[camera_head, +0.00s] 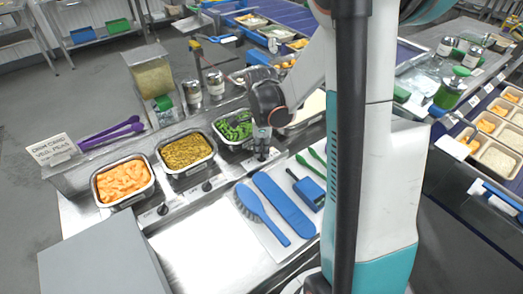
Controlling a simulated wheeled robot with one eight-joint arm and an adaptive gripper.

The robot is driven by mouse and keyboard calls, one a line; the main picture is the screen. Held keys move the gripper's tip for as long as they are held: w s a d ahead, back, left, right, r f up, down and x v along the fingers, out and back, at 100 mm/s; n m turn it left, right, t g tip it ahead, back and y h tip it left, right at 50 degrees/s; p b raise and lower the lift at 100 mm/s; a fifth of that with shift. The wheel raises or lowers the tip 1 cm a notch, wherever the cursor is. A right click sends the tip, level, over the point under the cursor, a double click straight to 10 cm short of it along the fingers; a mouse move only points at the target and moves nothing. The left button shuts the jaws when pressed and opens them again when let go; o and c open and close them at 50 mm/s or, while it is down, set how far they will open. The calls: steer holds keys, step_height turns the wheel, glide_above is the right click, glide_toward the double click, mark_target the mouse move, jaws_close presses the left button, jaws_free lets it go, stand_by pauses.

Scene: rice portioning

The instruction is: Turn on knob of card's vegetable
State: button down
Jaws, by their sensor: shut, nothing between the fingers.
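A white card (52,147) stands at the left of the counter; its print seems to read "VEG: PEAS". Three steel trays stand in a row: orange pieces (122,182), yellow-brown food (186,150) and a green vegetable (236,127). Black knobs sit on the front ledge, one below the orange tray (163,209) and one below the yellow-brown tray (207,187). My gripper (262,152) is shut and points down at the ledge in front of the green tray. It hides most of the knob there; I cannot tell whether they touch.
A grey box (105,256) fills the front left. The steel worktop (205,250) is clear.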

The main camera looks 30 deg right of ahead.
steer(key=shift+m, duration=1.1)
